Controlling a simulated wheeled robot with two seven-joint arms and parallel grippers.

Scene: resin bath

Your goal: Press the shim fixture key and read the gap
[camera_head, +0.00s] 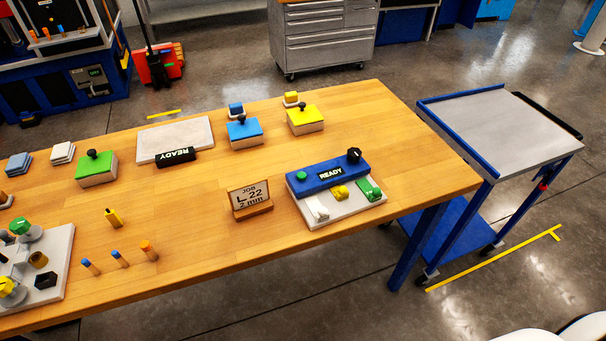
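A blue fixture block (318,182) stands on a pale base plate (335,212) near the table's front right. Its face has a round green button (301,175), a black display (331,173) reading READY and a black knob (354,155). White, yellow and green pieces sit along its front. A grey plate (165,138) at the back has a second black display (175,156), also reading READY. No label tells which unit is the shim fixture. A job card (249,196) reads "JOB L 22 2 mm". Neither gripper is in view.
Several small pegs (120,259) and a grey fixture (56,262) are at left. A blue-edged cart (500,130) stands right of the table. The table's front middle is clear.

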